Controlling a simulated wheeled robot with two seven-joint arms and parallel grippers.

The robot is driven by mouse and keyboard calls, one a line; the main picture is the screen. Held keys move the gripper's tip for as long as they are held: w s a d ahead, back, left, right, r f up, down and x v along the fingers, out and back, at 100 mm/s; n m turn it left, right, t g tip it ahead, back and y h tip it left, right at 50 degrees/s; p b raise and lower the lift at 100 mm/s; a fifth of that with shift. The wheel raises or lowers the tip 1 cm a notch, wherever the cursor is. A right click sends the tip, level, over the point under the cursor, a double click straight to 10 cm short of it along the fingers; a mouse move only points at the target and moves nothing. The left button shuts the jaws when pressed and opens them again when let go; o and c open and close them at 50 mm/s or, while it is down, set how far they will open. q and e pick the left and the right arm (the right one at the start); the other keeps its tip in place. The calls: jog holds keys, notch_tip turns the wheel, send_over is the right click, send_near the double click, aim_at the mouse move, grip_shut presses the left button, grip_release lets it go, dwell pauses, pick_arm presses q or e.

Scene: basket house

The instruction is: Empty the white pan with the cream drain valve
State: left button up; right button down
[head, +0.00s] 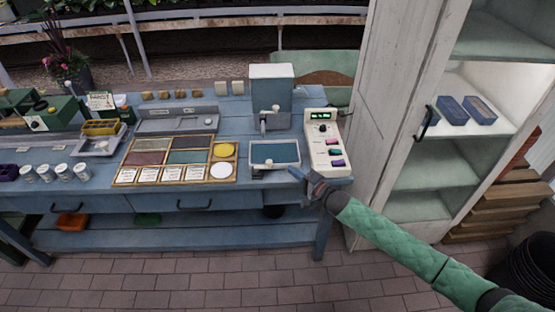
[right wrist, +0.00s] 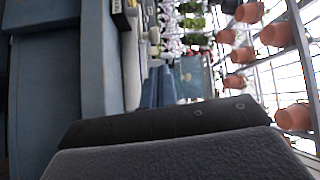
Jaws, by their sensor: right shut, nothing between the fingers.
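A white-rimmed pan (head: 257,164) with a blue-green content sits at the front of the blue bench, below a grey-blue box with a tap (head: 270,88). A small cream knob (head: 268,162) shows at the pan's front edge; whether it is the drain valve I cannot tell. My right gripper (head: 308,183) is shut and empty, at the bench's front edge, just right of and in front of the pan, apart from it. In the right wrist view its dark fingers (right wrist: 180,140) fill the bottom; the pan cannot be made out there. My left gripper is out of view.
A cream control box (head: 325,145) with coloured knobs stands right of the pan. A wooden tray of coloured compartments (head: 130,175) lies to its left. A white cabinet (head: 385,110) with an open shelf side stands on the right. The brick floor (head: 200,275) in front is clear.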

aim_at(263, 166)
jog(key=p+x, duration=0.2)
jog(key=x, duration=0.5)
jog(key=shift+p, duration=0.35)
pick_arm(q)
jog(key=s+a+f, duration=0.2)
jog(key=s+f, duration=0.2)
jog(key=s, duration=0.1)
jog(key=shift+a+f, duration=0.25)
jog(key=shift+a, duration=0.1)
pick_arm(e)
jog(key=shift+w+a, duration=0.45)
jog(key=shift+w, duration=0.05)
jog(key=shift+s+a+f, duration=0.1)
jog(key=shift+h, duration=0.3)
jog(key=shift+s+m+t, duration=0.15)
jog(key=shift+m+t, duration=0.15)
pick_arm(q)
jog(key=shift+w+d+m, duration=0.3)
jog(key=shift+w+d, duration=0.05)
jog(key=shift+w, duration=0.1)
